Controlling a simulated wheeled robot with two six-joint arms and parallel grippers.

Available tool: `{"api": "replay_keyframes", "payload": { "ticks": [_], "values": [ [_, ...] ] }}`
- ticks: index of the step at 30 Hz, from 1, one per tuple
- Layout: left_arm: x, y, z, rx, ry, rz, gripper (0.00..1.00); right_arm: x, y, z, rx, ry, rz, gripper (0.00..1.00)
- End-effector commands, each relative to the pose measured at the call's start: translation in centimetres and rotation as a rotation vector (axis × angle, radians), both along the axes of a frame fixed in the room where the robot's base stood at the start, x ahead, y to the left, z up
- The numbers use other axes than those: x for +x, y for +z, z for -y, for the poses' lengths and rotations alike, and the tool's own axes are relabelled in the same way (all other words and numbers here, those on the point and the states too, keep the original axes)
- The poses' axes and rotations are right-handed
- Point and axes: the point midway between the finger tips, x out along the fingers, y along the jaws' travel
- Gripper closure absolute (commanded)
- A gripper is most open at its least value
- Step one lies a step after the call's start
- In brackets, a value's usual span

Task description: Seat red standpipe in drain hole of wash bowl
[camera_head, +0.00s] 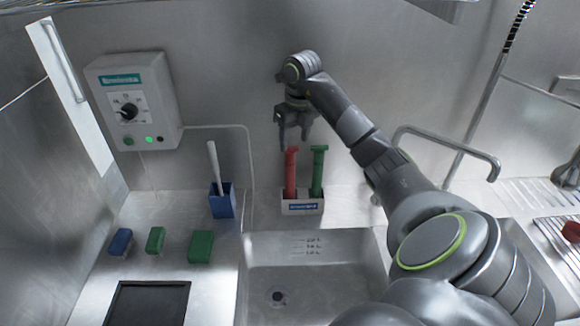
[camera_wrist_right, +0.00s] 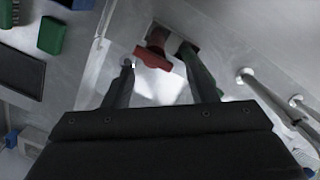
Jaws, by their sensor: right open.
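The red standpipe (camera_head: 291,175) stands upright in a white holder (camera_head: 302,208) at the back of the counter, left of a green standpipe (camera_head: 318,172). The wash bowl (camera_head: 340,285) is in front of the holder, with a dark drain hole (camera_head: 279,297) in its floor. My right gripper (camera_head: 293,142) is open and empty, just above the top of the red standpipe. In the right wrist view the red standpipe's top (camera_wrist_right: 153,56) shows between the fingers of my right gripper (camera_wrist_right: 160,58). I cannot tell whether they touch it. My left gripper is not in view.
A blue cup (camera_head: 222,203) with a white-handled brush stands left of the holder. Blue and green blocks (camera_head: 201,246) and a black tray (camera_head: 147,304) lie at the left. A bent metal tube (camera_head: 450,140) rises at the right, near my right arm.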

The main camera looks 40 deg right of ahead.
Motion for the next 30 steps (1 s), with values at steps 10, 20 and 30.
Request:
{"api": "replay_keyframes", "payload": {
  "ticks": [10,20,30],
  "values": [
    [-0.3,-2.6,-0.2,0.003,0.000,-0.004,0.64,0.5,-2.7,-0.2,0.003,0.000,0.000,0.48],
    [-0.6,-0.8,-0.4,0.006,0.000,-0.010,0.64,1.3,-6.1,-0.6,0.003,-0.002,-0.004,0.48],
    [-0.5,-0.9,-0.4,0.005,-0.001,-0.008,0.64,1.4,-6.6,-0.6,0.001,0.000,-0.001,0.54]
  ]
}}
